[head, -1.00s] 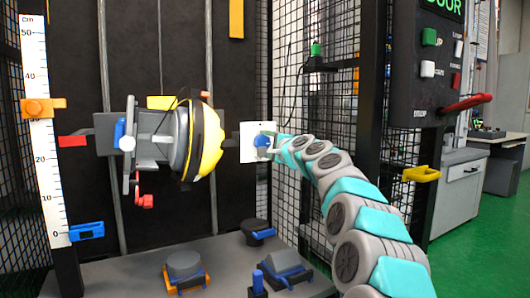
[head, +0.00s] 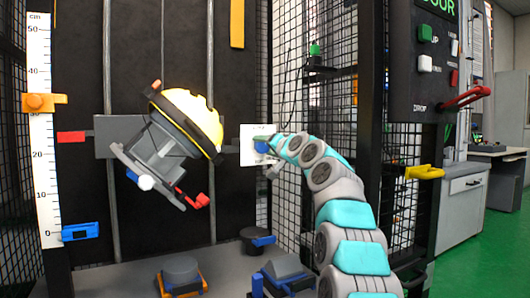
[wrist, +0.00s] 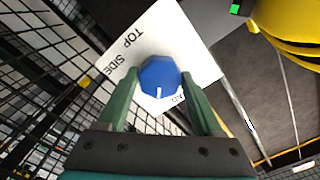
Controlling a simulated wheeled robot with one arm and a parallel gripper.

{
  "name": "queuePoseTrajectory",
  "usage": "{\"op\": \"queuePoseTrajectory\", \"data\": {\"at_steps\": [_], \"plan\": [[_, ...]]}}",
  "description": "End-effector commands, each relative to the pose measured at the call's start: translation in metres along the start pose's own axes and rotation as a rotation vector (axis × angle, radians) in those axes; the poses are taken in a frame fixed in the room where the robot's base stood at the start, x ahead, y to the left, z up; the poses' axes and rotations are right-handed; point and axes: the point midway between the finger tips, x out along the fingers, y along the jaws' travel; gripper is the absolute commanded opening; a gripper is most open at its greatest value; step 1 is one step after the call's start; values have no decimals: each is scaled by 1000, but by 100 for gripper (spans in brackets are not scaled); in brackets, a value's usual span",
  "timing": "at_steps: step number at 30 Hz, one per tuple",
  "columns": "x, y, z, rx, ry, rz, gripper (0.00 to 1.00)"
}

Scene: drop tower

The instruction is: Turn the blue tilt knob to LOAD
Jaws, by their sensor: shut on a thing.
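The blue tilt knob (wrist: 159,76) sits on a white plate (wrist: 186,36) with the words TOP and SIDE readable and a third label mostly hidden. A white pointer line on the knob points down in the wrist view, towards the partly hidden label. My gripper (wrist: 162,92) has its two green fingers around the knob, shut on it. In the head view the knob (head: 262,146) is partly covered by my gripper (head: 270,145). The yellow helmet (head: 192,118) on its grey holder (head: 160,150) is tilted, dome towards the upper right.
A height scale (head: 42,130) stands at the left with orange, red and blue markers. A control panel (head: 430,60) with a red lever (head: 465,98) is at the right. Wire mesh and a yellow latch (head: 423,172) are beside my arm. Several blocks rest on the base below.

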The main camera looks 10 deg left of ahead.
Motion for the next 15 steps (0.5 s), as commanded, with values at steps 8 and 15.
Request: {"op": "queuePoseTrajectory", "data": {"at_steps": [8, 15], "plan": [[1, 1, 3, -109, -4, 1, 11], [2, 1, 2, -198, 0, 1, 12]]}}
